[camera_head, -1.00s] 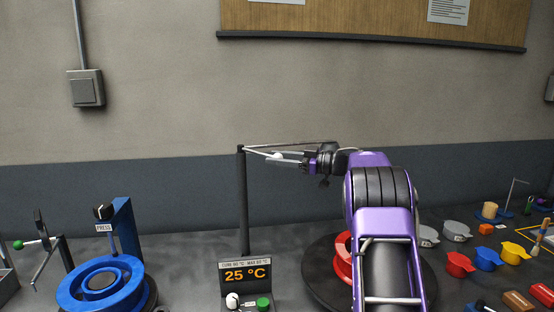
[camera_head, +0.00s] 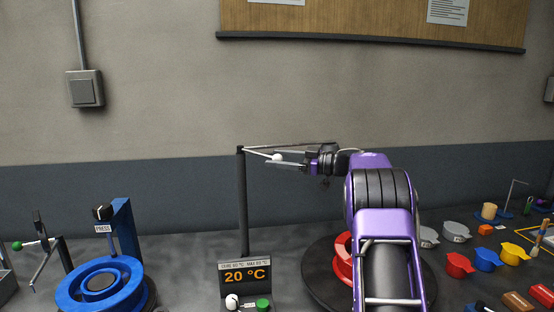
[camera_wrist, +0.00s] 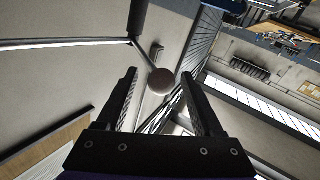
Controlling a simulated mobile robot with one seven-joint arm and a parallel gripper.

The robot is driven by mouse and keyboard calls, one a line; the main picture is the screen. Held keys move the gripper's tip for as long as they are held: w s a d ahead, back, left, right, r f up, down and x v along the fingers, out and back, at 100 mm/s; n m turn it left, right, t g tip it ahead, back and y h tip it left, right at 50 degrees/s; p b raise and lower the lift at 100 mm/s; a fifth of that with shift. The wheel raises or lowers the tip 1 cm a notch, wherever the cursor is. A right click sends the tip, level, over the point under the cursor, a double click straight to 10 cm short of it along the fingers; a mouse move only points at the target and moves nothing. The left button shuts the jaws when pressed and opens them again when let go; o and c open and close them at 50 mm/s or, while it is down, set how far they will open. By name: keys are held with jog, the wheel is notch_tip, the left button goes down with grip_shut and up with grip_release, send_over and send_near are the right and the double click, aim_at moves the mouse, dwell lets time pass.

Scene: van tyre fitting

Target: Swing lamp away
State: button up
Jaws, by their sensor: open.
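The lamp stand is a dark upright post (camera_head: 243,205) behind the temperature box. From its top, a thin arm (camera_head: 290,147) reaches right, and a shorter rod ends in a pale ball knob (camera_head: 277,157). My gripper (camera_head: 275,161) is open at the knob. In the wrist view, the ball (camera_wrist: 161,81) shows between the spread fingertips of my gripper (camera_wrist: 160,80), with gaps on both sides. The dark post (camera_wrist: 138,18) and the arm (camera_wrist: 65,43) lie beyond it. The lamp's far end is hidden around my wrist in the head view.
A temperature box (camera_head: 246,275) reads 20 °C below the post. A blue ring press (camera_head: 100,284) stands left. A red ring (camera_head: 343,258) sits on a black turntable (camera_head: 318,275), partly behind my arm. Coloured cups (camera_head: 487,259) stand right.

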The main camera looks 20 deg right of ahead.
jog(key=v, duration=1.7)
